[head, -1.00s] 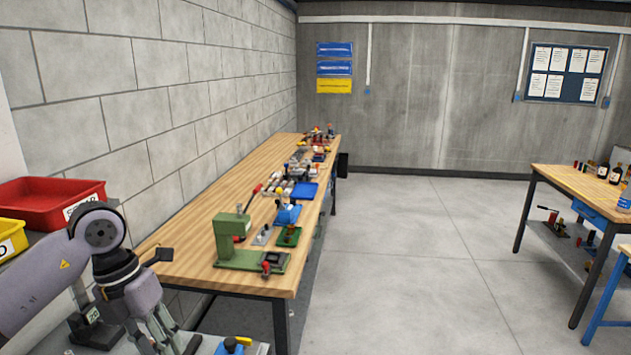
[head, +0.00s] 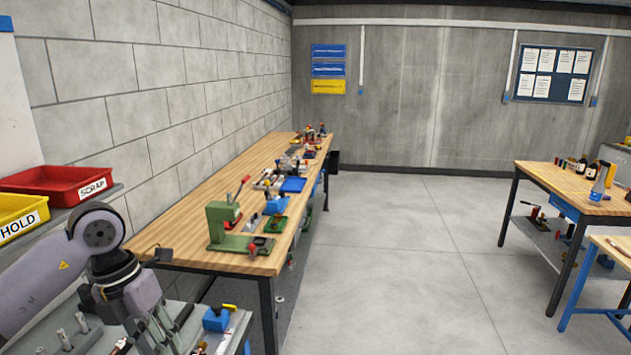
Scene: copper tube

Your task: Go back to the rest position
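My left arm comes in from the lower left, with its grey gripper (head: 163,328) pointing down over a low bench at the bottom edge. Its fingers are seen from above and partly cut off by the frame, so I cannot tell how far apart they are or whether anything is between them. My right gripper is not in view. No copper tube can be made out.
A red SCRAP bin (head: 62,184) and yellow HOLD bin (head: 18,216) stand at the left. A wooden workbench (head: 190,225) with a green press (head: 225,228) runs along the wall. Another table (head: 560,178) is at the right. The grey floor (head: 410,270) between is clear.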

